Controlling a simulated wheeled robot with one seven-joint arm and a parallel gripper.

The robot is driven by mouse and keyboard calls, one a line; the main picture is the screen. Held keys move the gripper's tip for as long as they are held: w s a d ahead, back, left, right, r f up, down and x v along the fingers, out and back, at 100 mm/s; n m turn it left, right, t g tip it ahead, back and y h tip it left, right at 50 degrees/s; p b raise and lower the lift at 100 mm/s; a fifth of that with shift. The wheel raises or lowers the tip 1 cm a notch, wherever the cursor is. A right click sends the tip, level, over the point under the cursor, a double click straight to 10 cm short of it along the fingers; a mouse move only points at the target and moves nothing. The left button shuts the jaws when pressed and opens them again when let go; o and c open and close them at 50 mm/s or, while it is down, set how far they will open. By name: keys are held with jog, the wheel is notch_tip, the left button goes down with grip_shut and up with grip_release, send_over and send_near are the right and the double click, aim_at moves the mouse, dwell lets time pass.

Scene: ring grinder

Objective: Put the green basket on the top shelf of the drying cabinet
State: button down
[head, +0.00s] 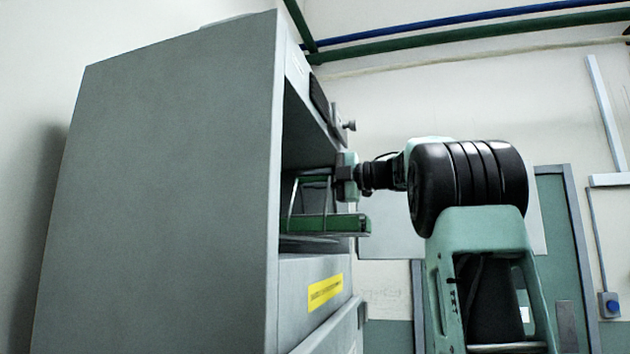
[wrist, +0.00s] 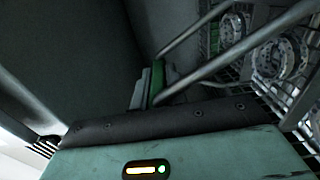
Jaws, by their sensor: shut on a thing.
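The green basket (head: 325,224) is partly inside the upper opening of the grey drying cabinet (head: 165,190), its near end sticking out past the front. It looks level, just above or on the shelf (head: 312,245); I cannot tell if it touches. My gripper (head: 340,178) is at the opening, shut on the basket's raised handle. In the wrist view my gripper (wrist: 150,85) closes around the green grip of the handle (wrist: 190,82), and the wire mesh of the basket (wrist: 288,75) shows at the right with metal rings in it. The basket's far end is hidden by the cabinet side.
The cabinet's side wall and upper front panel with a knob (head: 349,125) border the opening closely. Below it is a front panel with a yellow label (head: 325,291). A teal door (head: 562,260) and a blue button box (head: 609,304) are behind at the right.

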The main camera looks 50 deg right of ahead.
jog(key=shift+f, duration=0.1)
jog(key=c, duration=1.4)
grip_release()
